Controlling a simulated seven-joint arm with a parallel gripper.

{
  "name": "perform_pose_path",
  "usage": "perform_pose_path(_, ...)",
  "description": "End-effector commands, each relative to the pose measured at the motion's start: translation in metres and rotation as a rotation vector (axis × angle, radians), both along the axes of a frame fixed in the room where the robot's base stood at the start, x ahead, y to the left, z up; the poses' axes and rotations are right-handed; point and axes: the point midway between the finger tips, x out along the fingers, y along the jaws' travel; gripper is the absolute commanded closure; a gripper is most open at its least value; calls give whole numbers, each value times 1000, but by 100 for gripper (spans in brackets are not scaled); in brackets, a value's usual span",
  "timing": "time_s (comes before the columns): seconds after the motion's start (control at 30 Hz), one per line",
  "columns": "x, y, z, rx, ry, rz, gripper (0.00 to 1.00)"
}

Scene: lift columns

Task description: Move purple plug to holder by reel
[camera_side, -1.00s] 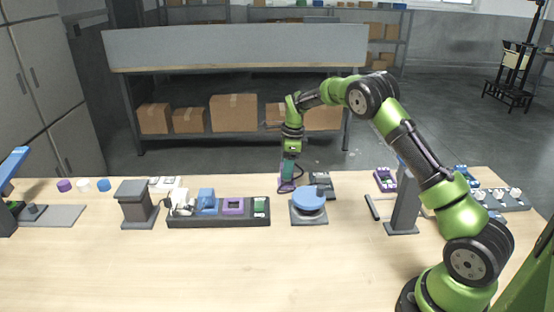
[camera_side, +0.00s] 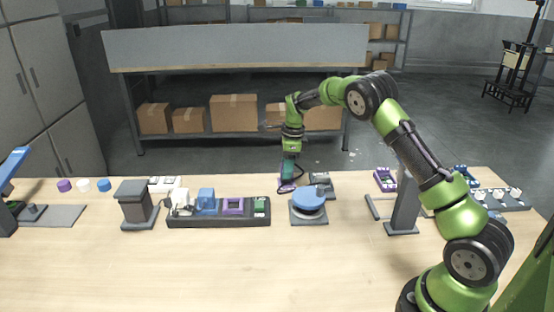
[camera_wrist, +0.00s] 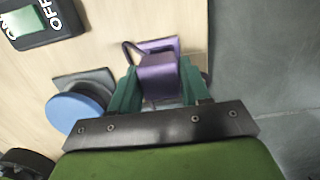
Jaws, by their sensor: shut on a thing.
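My gripper (camera_wrist: 158,92) is shut on the purple plug (camera_wrist: 160,76), with one green finger on each side of it. In the side view, my gripper (camera_side: 288,171) points down near the back edge of the table, and the purple plug (camera_side: 287,187) is low at its fingertips. A dark cable loops from the plug. A flat purple piece shows just beyond the plug in the wrist view; I cannot tell whether it belongs to the plug or a holder. The blue disc (camera_side: 308,198) on a grey square base, possibly the reel, is in front and right of the gripper.
A dark tray (camera_side: 220,219) with blue, purple and green pieces lies left of the disc. A grey device (camera_side: 321,181) stands close right of the gripper. A grey post (camera_side: 404,200) stands further right. The table front is clear.

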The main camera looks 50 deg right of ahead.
Motion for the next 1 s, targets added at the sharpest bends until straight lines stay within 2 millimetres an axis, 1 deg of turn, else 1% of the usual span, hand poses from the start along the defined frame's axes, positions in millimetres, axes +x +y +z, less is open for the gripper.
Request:
perform_pose_path(0.33, 0, 0, -1, 1, 1, 0, 80)
perform_pose_path(1.0, 0, 0, -11, 1, 0, 0, 80)
